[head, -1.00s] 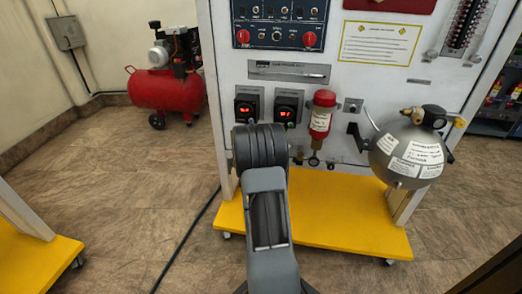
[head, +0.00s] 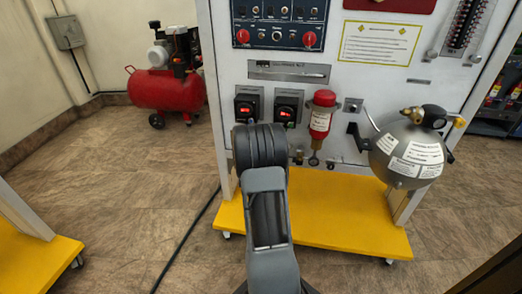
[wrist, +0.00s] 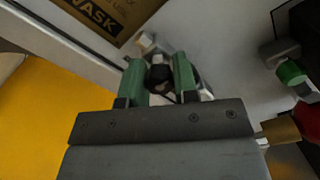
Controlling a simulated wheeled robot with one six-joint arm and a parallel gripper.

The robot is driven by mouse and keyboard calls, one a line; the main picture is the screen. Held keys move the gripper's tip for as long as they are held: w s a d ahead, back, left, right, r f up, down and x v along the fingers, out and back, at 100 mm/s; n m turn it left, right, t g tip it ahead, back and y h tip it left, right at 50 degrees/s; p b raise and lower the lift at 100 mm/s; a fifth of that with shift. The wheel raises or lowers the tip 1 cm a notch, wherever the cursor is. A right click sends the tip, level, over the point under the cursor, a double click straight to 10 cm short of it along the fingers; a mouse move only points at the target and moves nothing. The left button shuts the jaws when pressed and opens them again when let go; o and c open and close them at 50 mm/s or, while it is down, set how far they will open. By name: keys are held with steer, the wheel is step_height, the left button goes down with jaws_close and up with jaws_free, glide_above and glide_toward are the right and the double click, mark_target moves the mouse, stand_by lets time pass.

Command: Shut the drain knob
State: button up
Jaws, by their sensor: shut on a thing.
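In the wrist view my gripper (wrist: 159,63) has two green fingers on either side of a small dark knob (wrist: 160,75), which I take to be the drain knob. The fingers are shut on it, close to the white panel face. A pale metal fitting (wrist: 147,42) shows just beyond the knob. The fingers partly cover the knob, so its angle cannot be told. In the head view my own arm hides the gripper and the held knob.
The white panel (head: 345,100) stands on a yellow base (head: 340,225). To the right of my arm are a red cylinder (head: 321,115) and a grey sphere (head: 408,150). A red compressor (head: 165,88) stands back left. A dark cable (head: 190,235) crosses the open floor.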

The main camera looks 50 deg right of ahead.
steer(key=shift+s+f+m, duration=0.1)
steer(key=shift+m, duration=1.1)
steer(key=o, duration=0.9)
steer(key=shift+a, duration=0.1)
steer(key=p+v, duration=0.3)
steer(key=v, duration=1)
steer(key=shift+s+a, duration=0.15)
steer(key=shift+a, duration=0.15)
